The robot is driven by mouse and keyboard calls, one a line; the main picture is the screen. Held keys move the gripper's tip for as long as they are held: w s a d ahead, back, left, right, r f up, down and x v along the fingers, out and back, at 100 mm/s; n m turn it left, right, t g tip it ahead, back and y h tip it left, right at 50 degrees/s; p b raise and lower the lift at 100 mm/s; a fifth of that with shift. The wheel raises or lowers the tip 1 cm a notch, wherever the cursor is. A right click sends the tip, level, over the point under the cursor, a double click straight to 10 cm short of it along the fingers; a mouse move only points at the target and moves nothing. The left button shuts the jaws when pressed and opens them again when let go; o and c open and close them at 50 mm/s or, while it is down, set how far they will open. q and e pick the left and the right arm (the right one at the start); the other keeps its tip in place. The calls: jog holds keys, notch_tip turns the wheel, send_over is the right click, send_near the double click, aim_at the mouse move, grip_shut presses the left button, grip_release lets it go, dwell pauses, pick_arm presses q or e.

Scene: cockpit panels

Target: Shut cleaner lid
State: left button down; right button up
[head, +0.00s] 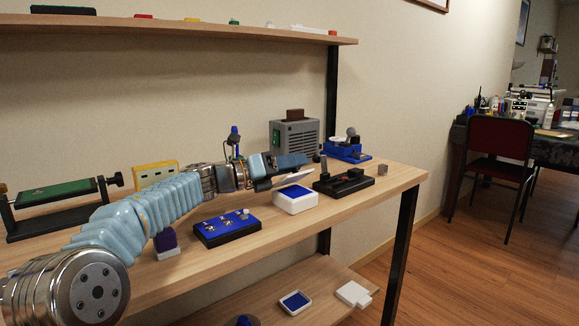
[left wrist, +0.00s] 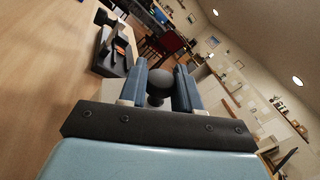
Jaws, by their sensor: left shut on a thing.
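A white box with a blue inside (head: 295,199), which looks like the cleaner, sits on the upper bench top. A thin pale panel (head: 299,180), apparently its lid, is raised and slanted just above the box. My left gripper (head: 300,160) reaches in from the left, directly above the box and panel. In the left wrist view its two blue fingers (left wrist: 162,88) are shut on a dark round knob (left wrist: 158,84). How the knob joins the panel is hidden. My right gripper is not in view.
A black device (head: 345,184) stands just right of the box. A grey ridged machine (head: 297,139) and a blue device (head: 345,151) stand behind. A blue-topped switch box (head: 227,228) lies left in front. The bench's front strip is clear.

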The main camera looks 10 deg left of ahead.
pick_arm(q)
jog(key=shift+f, duration=0.15)
dwell(0.3)
jog(key=c, duration=0.8)
grip_release()
jog(key=b+v, duration=0.1)
jog(key=v, duration=1.2)
jog(key=shift+s+a, duration=0.3)
